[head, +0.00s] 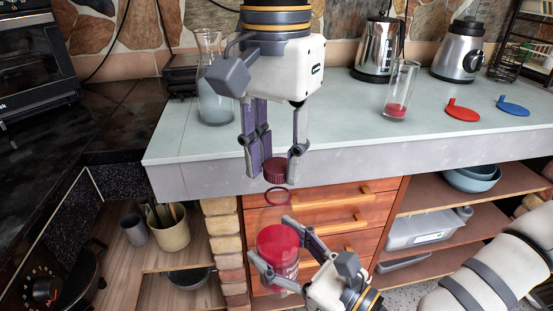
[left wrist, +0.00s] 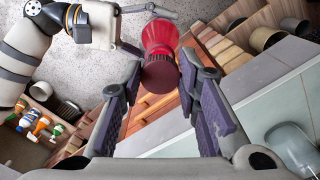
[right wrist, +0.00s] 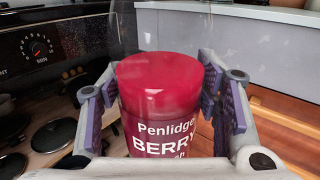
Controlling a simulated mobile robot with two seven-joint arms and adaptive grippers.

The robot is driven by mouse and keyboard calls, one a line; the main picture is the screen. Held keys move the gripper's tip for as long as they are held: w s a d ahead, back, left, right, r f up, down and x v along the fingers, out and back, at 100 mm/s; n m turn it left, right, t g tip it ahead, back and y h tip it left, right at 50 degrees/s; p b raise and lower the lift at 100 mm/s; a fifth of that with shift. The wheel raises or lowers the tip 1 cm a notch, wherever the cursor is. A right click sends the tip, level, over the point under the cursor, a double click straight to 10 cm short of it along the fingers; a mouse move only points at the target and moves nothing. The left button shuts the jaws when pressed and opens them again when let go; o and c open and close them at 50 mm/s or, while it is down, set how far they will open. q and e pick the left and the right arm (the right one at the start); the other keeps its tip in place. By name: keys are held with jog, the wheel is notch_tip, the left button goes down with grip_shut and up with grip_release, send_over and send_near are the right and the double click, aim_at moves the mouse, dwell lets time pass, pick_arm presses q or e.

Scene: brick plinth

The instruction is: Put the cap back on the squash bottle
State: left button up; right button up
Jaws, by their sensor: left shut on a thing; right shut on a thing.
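The squash bottle (head: 278,245) is clear, with red squash in its lower part and an open neck ringed in red at the top. My right gripper (head: 272,250) is shut on its body and holds it roughly upright in front of the counter. In the right wrist view its label reads "Penlidge BERRY" (right wrist: 165,140). The dark red ribbed cap (head: 275,172) is between the fingertips of my left gripper (head: 275,160), which points down. The cap is just above the bottle neck, with a small gap in the head view. In the left wrist view the cap (left wrist: 160,75) overlaps the bottle.
The counter (head: 340,135) is behind the bottle. On it stand a glass jug (head: 215,95), a glass with red liquid (head: 400,90), a kettle (head: 380,48), a blender (head: 460,50), and flat red (head: 462,112) and blue (head: 513,106) pieces. Wooden drawers (head: 340,210) are below.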

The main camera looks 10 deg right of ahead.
pick_arm(q)
jog(key=shift+f, duration=0.85)
jog(key=shift+f, duration=0.55)
